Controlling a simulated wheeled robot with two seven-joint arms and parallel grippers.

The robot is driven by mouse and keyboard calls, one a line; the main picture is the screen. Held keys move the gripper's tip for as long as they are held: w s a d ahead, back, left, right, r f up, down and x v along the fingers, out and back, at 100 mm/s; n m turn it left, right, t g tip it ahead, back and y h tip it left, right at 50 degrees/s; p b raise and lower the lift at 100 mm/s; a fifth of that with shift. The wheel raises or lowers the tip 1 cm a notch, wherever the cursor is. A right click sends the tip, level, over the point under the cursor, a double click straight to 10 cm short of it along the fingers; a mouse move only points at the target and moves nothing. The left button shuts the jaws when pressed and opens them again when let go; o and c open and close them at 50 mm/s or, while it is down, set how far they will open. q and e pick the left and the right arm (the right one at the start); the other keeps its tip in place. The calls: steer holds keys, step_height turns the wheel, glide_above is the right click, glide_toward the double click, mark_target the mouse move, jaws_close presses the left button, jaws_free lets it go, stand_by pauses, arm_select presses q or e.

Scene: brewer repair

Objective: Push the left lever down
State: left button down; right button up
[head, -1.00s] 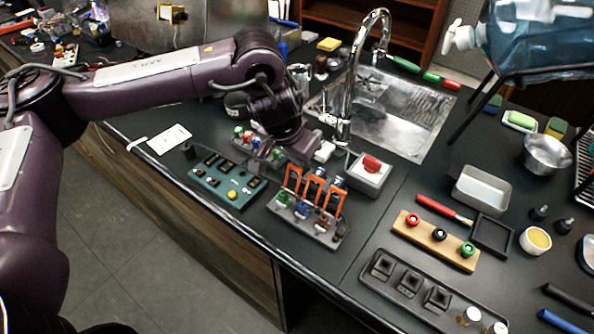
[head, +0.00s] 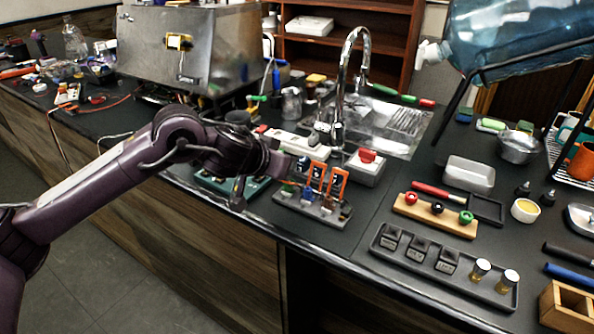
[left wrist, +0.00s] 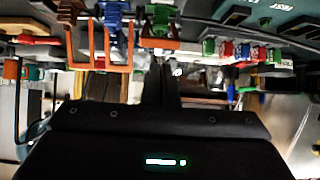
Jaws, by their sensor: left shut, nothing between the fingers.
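A grey lever block (head: 310,207) on the dark counter carries three orange levers over coloured clamps. The middle lever (head: 317,174) and right lever (head: 338,182) stand upright. The left lever (left wrist: 160,43), over the green clamp (left wrist: 160,18), reaches less far than the other two in the left wrist view and looks tilted down. In the head view my arm's end partly hides it. My left gripper (head: 284,172) is shut and empty, close beside the left lever; contact cannot be told. Its dark fingers also show in the left wrist view (left wrist: 161,85). My right gripper is out of view.
A green control panel (head: 255,188) lies partly under my arm. Behind the levers are a box with a red button (head: 366,164) and the sink (head: 395,125). A wooden rack with coloured knobs (head: 435,215) and a dark tray (head: 430,255) lie to the right.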

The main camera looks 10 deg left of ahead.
arm_select(q)
steer(key=shift+s+f+t+b, duration=0.3)
steer(key=shift+f+t+b, duration=0.1)
steer(key=shift+f+b, duration=0.15)
steer(key=shift+r+p, duration=0.3)
steer(key=shift+r, duration=0.2)
steer(key=shift+w, duration=0.1)
steer(key=shift+w+d+f, duration=0.1)
steer(key=shift+w+f, duration=0.1)
steer(key=shift+w, duration=0.15)
steer(key=shift+w+d+f, duration=0.25)
steer(key=shift+w+f, duration=0.15)
steer(key=shift+w, duration=0.1)
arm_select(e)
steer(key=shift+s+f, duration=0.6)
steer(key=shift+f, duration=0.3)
arm_select(q)
steer(key=shift+r, duration=0.1)
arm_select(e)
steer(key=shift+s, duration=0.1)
